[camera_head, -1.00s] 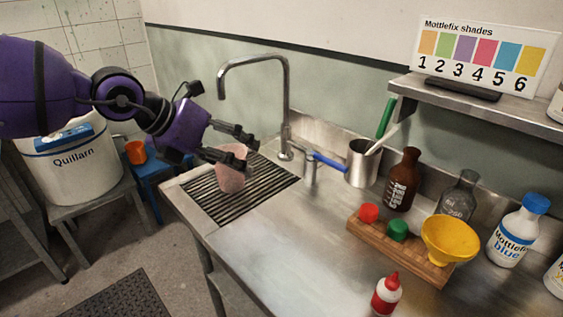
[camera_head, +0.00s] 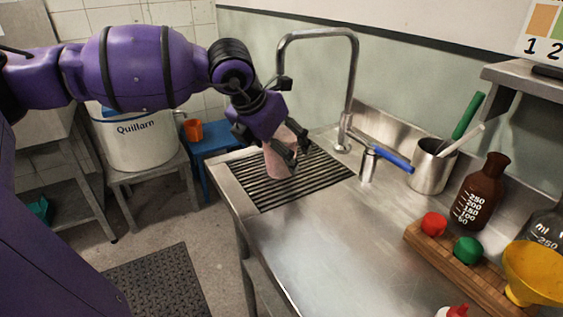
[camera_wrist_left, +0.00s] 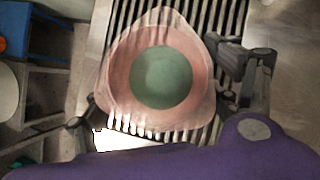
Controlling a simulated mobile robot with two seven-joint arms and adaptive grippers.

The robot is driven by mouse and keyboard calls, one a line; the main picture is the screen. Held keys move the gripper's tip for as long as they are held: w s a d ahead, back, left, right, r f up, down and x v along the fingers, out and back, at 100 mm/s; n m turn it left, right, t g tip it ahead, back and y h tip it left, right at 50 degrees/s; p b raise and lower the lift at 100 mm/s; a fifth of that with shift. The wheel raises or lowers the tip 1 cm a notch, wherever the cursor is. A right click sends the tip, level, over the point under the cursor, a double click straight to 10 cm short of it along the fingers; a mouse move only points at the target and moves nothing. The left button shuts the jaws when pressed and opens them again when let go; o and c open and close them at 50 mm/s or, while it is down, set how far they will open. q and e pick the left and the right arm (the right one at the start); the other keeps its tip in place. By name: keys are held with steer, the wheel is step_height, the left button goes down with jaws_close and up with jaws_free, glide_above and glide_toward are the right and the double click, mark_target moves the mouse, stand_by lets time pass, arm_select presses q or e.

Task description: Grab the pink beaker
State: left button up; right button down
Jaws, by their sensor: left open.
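The pink beaker (camera_head: 279,156) stands upright on the dark slatted drain grate (camera_head: 262,189) set in the steel counter. In the left wrist view the beaker (camera_wrist_left: 118,75) is seen from above, with a three-cornered pink rim and a greenish inside. My left gripper (camera_head: 297,157) is open at the beaker, with its fingers partly hiding it. In the left wrist view one finger is at the right of the beaker and the other at its lower left. I cannot tell whether either finger touches it. My right gripper is not in view.
A tall bent tap (camera_head: 352,85) rises behind the grate. A steel cup (camera_head: 430,168) with tools, a brown bottle (camera_head: 480,192) and a wooden rack (camera_head: 455,262) stand to the right. An orange cup (camera_head: 193,130) sits on a blue stool.

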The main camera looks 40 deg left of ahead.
arm_select(q)
steer(key=shift+w+f, duration=0.45)
steer(key=shift+f, duration=0.05)
steer(key=c, duration=1.5)
